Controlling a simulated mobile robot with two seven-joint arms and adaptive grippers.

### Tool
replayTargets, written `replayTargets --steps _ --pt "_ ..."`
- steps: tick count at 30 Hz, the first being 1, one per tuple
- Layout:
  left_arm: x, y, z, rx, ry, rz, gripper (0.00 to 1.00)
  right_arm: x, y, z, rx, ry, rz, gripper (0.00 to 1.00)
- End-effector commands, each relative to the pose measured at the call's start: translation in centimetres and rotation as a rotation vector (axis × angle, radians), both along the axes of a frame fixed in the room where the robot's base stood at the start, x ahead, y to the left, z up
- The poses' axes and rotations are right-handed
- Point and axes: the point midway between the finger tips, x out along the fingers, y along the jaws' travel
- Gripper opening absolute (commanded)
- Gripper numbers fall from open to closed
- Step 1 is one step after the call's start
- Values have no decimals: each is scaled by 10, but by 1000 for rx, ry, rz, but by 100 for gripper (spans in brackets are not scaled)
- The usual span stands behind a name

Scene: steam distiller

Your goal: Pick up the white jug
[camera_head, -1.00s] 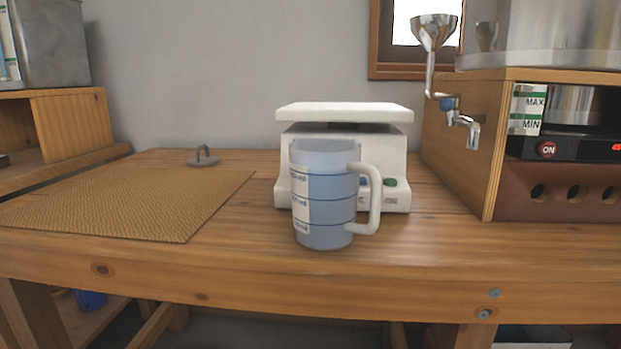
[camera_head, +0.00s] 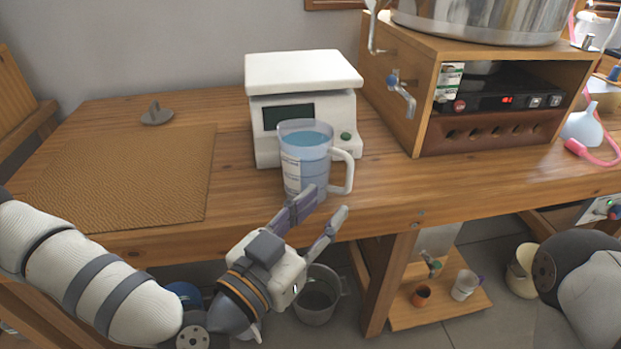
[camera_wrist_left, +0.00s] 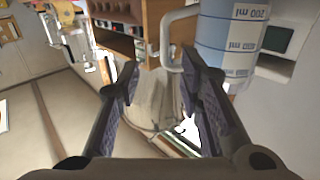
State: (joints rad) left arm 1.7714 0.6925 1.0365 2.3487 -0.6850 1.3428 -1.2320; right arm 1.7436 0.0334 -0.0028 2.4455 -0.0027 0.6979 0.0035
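The white jug (camera_head: 305,165) stands upright on the wooden bench, in front of the scale. It is see-through, holds blue liquid, and has a white handle on its right side. In the left wrist view the jug (camera_wrist_left: 226,35) is at the upper right, with its printed marks upside down. My left gripper (camera_head: 326,204) is open and empty at the bench's front edge, just below the handle. In the left wrist view the handle (camera_wrist_left: 166,42) lies beyond the gap between the open fingers. My right arm shows at the right edge; its gripper is out of view.
The white scale (camera_head: 303,72) stands close behind the jug. A wooden cabinet (camera_head: 400,75) with a tap is to the right. A woven mat (camera_head: 140,180) lies left, with a grey lid (camera_head: 157,117) behind it. A grey bucket (camera_head: 318,295) is below the bench edge.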

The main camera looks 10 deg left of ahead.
Motion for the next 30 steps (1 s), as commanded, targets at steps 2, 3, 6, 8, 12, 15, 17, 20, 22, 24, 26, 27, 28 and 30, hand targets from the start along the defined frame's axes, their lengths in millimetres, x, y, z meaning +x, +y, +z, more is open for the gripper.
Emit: replayTargets --steps 2,3,6,8,12,15,17,20,22,24,26,27,28,30 --pt "17 -9 -2 0 1 0 34 -1 0 -1 0 4 0 0" --pt "25 -13 -2 -1 4 -1 34 -1 0 -2 0 5 0 0" --pt "38 -21 -3 -1 7 -2 34 -2 0 -3 0 7 0 0" --pt "44 -23 -3 -2 8 -3 34 -2 0 -3 0 7 0 0" --pt "69 -30 -2 -3 9 -1 34 -3 0 -4 0 11 1 0" --pt "85 -37 -3 -2 10 -4 34 -4 0 -5 0 14 1 0" --pt "91 -40 -3 -1 11 -5 34 -5 0 -6 0 15 1 0" --pt "94 -41 -2 -1 9 -4 34 -5 0 -6 0 15 1 0" --pt "93 -41 -1 -1 9 -5 34 -5 0 -6 0 15 1 0" --pt "93 -41 -1 -1 9 -5 34 -5 0 -6 0 15 1 0" --pt "93 -41 -1 -1 9 -5 20 -5 0 -6 0 15 1 0" --pt "93 -41 -1 -1 9 -5 11 -5 0 -6 0 15 1 0" --pt "93 -41 -1 -1 9 -5 4 -5 0 -6 0 15 1 0" --pt "93 -41 -1 -1 9 -5 0 -5 0 -6 0 15 1 0"
